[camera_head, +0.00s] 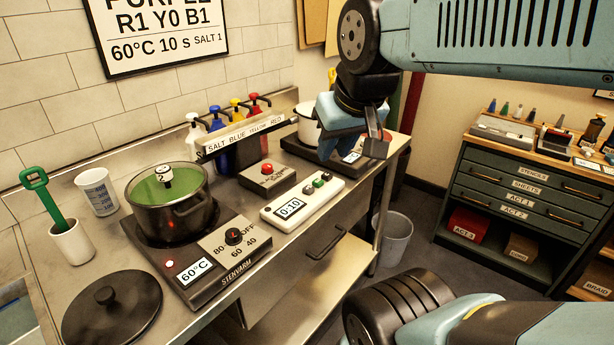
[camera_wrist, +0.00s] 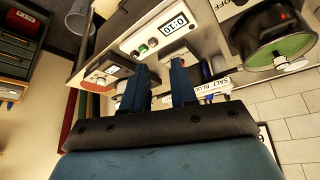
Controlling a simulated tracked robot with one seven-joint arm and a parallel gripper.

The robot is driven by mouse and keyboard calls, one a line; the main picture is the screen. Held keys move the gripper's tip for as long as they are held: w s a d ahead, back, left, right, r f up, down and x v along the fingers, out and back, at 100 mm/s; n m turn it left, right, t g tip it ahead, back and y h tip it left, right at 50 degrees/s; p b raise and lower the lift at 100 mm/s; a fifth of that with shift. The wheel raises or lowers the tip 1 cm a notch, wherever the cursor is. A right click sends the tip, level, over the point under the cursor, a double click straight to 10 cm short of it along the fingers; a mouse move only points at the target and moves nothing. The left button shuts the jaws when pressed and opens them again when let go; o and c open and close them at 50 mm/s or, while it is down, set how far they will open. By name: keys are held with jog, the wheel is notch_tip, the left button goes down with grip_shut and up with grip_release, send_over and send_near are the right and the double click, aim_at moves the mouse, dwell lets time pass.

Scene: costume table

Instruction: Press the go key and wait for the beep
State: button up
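The timer (camera_head: 272,213) is a white box on the steel counter. Its display reads 0:10, with several small keys, at least one green (camera_wrist: 143,49), to the right of it. Key lettering is too small to read. It also shows at the top of the wrist view (camera_wrist: 128,43). My gripper (camera_head: 352,146) is in the air to the right of and above the timer, over the right-hand hotplate. In the wrist view my gripper (camera_wrist: 160,78) has its two fingers apart with nothing between them. It is not touching the keys.
A pot with green liquid (camera_head: 185,215) sits on the left hotplate, which reads 60°C (camera_head: 195,271). A red-button box (camera_head: 267,178) and a rack of labelled pump bottles (camera_head: 240,134) stand behind the timer. A black lid (camera_head: 110,312) lies front left.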

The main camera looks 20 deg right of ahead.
grip_shut()
dwell(0.8)
